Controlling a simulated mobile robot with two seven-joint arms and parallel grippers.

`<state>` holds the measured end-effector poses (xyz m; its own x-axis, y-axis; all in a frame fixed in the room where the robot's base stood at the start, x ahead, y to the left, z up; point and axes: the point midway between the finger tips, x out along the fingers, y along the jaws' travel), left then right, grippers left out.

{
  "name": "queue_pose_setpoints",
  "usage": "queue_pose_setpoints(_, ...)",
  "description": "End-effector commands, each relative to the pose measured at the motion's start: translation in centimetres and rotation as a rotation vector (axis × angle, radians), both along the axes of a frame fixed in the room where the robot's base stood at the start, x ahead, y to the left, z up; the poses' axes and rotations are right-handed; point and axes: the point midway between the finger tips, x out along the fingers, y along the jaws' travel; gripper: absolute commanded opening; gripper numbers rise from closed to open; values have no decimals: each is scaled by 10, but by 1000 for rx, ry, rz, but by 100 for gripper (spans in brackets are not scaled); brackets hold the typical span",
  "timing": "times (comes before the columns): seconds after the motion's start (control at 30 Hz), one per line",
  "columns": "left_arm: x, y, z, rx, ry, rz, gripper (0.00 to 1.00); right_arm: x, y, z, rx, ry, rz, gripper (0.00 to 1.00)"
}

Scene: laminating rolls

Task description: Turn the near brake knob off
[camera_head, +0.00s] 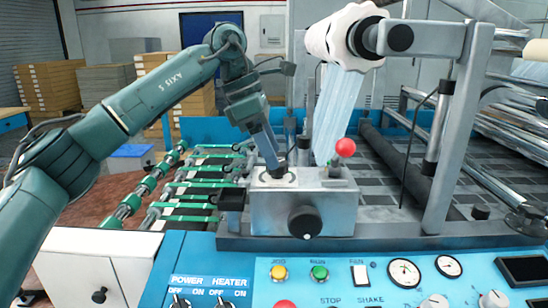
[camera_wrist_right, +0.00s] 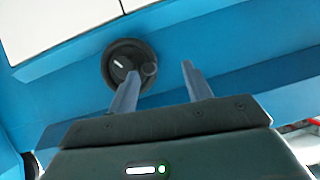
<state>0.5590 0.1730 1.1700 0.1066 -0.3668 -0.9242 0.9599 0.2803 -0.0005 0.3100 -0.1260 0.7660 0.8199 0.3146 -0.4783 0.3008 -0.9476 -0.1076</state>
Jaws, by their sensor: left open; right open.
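A grey metal box (camera_head: 325,210) stands at the centre of the machine in the head view. It has a dark knob on a round light plate (camera_head: 277,180) on top and a black round knob (camera_head: 305,223) on its front. My left gripper (camera_head: 276,164) points down at the top knob; its fingertips hide part of it, and I cannot tell whether they touch. My right gripper (camera_wrist_right: 158,88) is open and empty in the right wrist view. A black round handwheel with a white mark (camera_wrist_right: 121,63) is on a blue panel beyond its left finger. No label shows which is the near brake knob.
A red ball-topped lever (camera_head: 346,147) rises behind the box. A white film roll (camera_head: 340,35) hangs above from a grey arm. A blue control panel (camera_head: 230,265) with switches and gauges lies in front. Green-banded rollers (camera_head: 190,185) are at the left.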

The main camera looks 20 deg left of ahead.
Motion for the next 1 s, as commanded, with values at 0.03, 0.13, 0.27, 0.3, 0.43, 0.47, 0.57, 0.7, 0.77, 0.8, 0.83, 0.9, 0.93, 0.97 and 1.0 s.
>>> queue_pose_setpoints(0.03,1,-2,-7,1,0,0,60,0,0,1,1,0,-2,50)
queue_pose_setpoints(0.13,2,-6,-15,0,2,1,60,0,0,1,3,-1,-3,50)
queue_pose_setpoints(0.27,2,-8,-19,-1,-1,1,60,0,0,1,4,0,-3,50)
queue_pose_setpoints(0.3,3,-8,-20,-1,-1,1,60,0,0,1,4,0,-3,50)
queue_pose_setpoints(0.43,3,-8,-20,-1,-1,1,60,0,0,1,4,0,-4,50)
queue_pose_setpoints(0.47,3,-8,-20,-1,-1,1,60,0,0,0,4,0,-4,50)
queue_pose_setpoints(0.57,3,-8,-20,-1,-1,1,56,0,0,0,4,1,-3,50)
queue_pose_setpoints(0.7,3,-8,-20,-1,-1,1,44,0,0,0,4,2,-3,50)
queue_pose_setpoints(0.77,3,-8,-20,-1,-1,1,39,0,0,0,4,2,-3,50)
queue_pose_setpoints(0.8,3,-8,-20,-1,-1,1,36,0,0,-1,3,2,-3,50)
queue_pose_setpoints(0.83,3,-8,-20,-1,-1,1,33,0,0,-1,3,2,-3,50)
queue_pose_setpoints(0.9,3,-8,-20,-1,-1,1,28,0,0,-1,3,3,-3,50)
queue_pose_setpoints(0.93,2,-8,-20,-1,-1,1,25,0,0,-1,3,3,-3,50)
queue_pose_setpoints(0.97,2,-8,-20,-1,-1,1,23,0,0,-1,3,3,-3,50)
queue_pose_setpoints(1.0,2,-8,-20,-1,-1,1,20,0,0,-1,3,3,-3,50)
